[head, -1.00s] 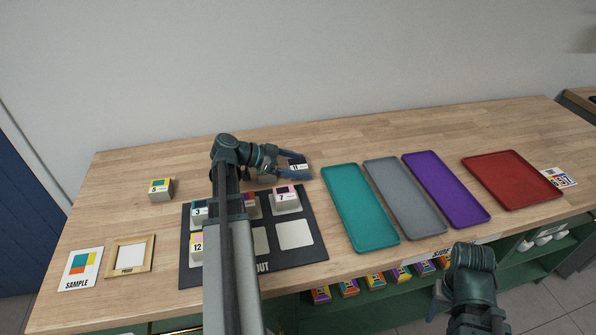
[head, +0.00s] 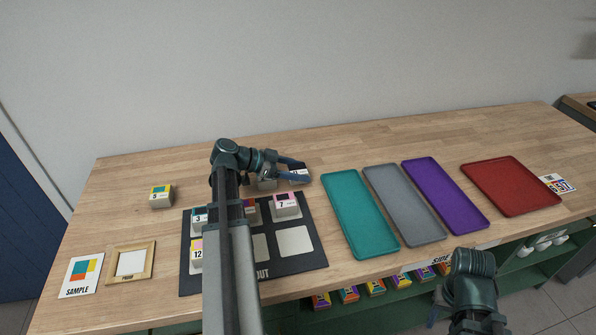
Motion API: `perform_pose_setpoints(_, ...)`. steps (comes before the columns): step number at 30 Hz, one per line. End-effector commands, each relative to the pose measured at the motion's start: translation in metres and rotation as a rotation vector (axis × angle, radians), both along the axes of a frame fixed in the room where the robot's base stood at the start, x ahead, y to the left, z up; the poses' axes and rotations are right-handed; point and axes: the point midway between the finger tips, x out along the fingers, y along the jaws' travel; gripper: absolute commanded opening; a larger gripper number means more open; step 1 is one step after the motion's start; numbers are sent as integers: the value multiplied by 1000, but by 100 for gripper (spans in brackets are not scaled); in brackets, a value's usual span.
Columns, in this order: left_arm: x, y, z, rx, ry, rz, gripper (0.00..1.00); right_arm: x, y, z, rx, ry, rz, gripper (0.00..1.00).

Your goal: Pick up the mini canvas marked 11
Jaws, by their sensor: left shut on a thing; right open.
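The mini canvas marked 11 (head: 299,178) is a small block at the back of the table, just behind the dark mat (head: 312,262). My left gripper (head: 296,173) reaches it from the left and is shut on it; the fingers cover much of its top, and its number is only partly readable. I cannot tell whether it is clear of the table. My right gripper (head: 437,315) is open, low at the front right, and partly hidden by its own arm.
Mini canvases marked 3 (head: 200,217), 12 (head: 197,254) and 7 (head: 286,205) sit on the mat. One marked 5 (head: 161,196) stands at the left. Teal (head: 360,215), grey (head: 404,205), purple (head: 445,195) and red (head: 511,186) trays lie to the right.

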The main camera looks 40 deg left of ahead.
Motion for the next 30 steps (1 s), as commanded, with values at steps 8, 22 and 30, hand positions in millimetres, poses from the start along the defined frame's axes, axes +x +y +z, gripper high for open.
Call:
perform_pose_setpoints(8,0,0,37,0,0,0,15,0,0,37,0,0,0,50)
perform_pose_setpoints(22,0,0,95,0,0,0,15,0,0,95,0,0,-1,50)
perform_pose_setpoints(30,0,0,94,0,0,0,15,0,0,94,0,0,-1,50)
